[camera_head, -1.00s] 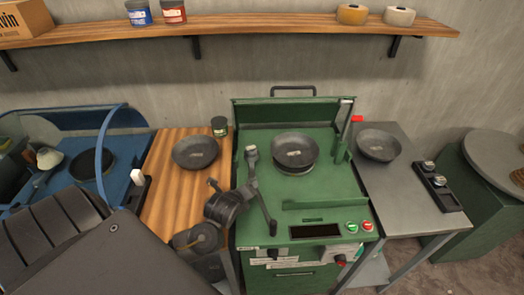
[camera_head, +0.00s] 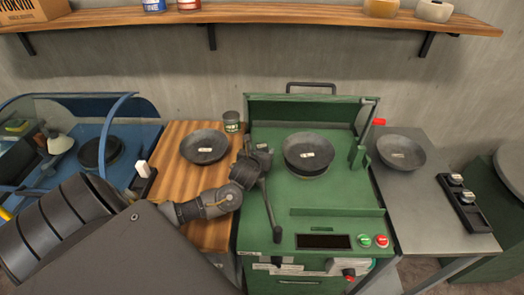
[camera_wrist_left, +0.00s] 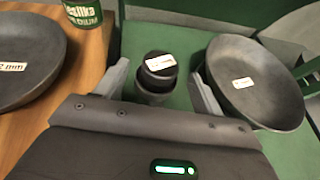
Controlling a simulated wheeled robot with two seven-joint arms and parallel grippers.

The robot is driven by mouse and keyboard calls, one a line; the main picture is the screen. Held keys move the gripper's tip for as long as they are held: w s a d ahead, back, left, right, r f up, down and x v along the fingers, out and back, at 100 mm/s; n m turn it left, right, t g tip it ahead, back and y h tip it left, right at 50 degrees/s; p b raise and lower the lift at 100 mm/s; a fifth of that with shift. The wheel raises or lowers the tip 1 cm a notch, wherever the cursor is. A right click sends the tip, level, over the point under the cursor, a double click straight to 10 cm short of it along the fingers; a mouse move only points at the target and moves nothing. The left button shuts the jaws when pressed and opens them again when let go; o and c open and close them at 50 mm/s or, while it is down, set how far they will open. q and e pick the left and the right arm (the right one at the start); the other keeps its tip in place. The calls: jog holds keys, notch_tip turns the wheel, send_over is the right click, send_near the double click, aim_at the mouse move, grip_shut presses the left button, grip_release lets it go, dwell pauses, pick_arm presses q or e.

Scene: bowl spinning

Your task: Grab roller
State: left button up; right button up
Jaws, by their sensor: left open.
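The roller is a short dark cylinder (camera_wrist_left: 155,72) with a white label on top, in the wrist view. In the head view its top (camera_head: 262,147) shows at the left side of the green machine (camera_head: 335,195). My left gripper (camera_head: 252,162) is over the machine's left edge. In the wrist view its open fingers (camera_wrist_left: 158,86) stand on either side of the roller, with gaps visible. A dark lever arm (camera_head: 271,215) runs toward the machine's front. A dark bowl (camera_head: 308,160) sits on the machine, right of the gripper, and shows close to the right finger in the wrist view (camera_wrist_left: 250,65). My right gripper is not in view.
Another bowl (camera_head: 203,147) and a green jar (camera_head: 231,121) stand on the wooden table left of the machine. A third bowl (camera_head: 401,153) stands on the grey table at right. A black control box (camera_head: 464,203) lies near that table's right edge.

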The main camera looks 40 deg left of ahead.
aim_at(263, 145)
pick_arm(q)
jog(key=shift+w+a, duration=0.2)
jog(key=shift+w, duration=0.1)
jog(key=p+x, duration=0.1)
jog(key=x, duration=0.2)
jog(key=shift+w+a, duration=0.1)
jog(key=shift+w, duration=0.2)
jog(key=shift+w+a+f, duration=0.25)
jog(key=shift+w+f, duration=0.05)
jog(key=shift+w, duration=0.15)
jog(key=shift+c, duration=0.5)
jog(key=c, duration=1.3)
jog(key=shift+r, duration=0.1)
jog(key=shift+c, duration=0.2)
